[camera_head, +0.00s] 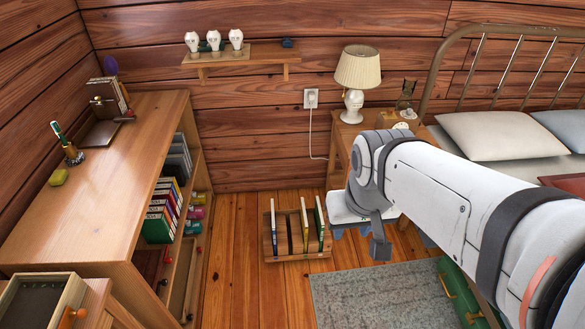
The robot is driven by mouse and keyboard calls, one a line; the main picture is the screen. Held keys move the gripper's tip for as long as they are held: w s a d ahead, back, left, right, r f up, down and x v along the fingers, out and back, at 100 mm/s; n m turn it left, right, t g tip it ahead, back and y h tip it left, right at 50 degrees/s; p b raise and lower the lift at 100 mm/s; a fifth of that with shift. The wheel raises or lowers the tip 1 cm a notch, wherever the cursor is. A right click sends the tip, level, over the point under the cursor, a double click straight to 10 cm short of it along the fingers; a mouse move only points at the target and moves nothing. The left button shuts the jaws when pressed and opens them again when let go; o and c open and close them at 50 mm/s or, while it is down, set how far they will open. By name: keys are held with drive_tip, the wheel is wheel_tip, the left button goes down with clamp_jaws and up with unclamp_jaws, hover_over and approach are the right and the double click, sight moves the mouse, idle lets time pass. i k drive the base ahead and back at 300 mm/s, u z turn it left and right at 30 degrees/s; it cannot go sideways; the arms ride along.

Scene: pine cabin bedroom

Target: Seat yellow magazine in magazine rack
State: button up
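The wooden magazine rack (288,257) stands on the plank floor in the middle of the view. Several thin upright magazines stand in it, seen nearly edge-on.
A grey rug (365,295) lies in front of the rack. A desk with bookshelves (105,200) stands left. A nightstand with a lamp (358,75) is behind my arm, and a bed (490,135) is right. Bare floor (235,225) lies left of the rack.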

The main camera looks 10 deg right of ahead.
sight(290, 240)
drive_tip(key=u, duration=0.05)
drive_tip(key=i, duration=1)
drive_tip(key=z, duration=1.45)
drive_tip(key=k, duration=1.15)
drive_tip(key=u, duration=0.85)
drive_tip(key=i, duration=1)
drive_tip(key=z, duration=0.05)
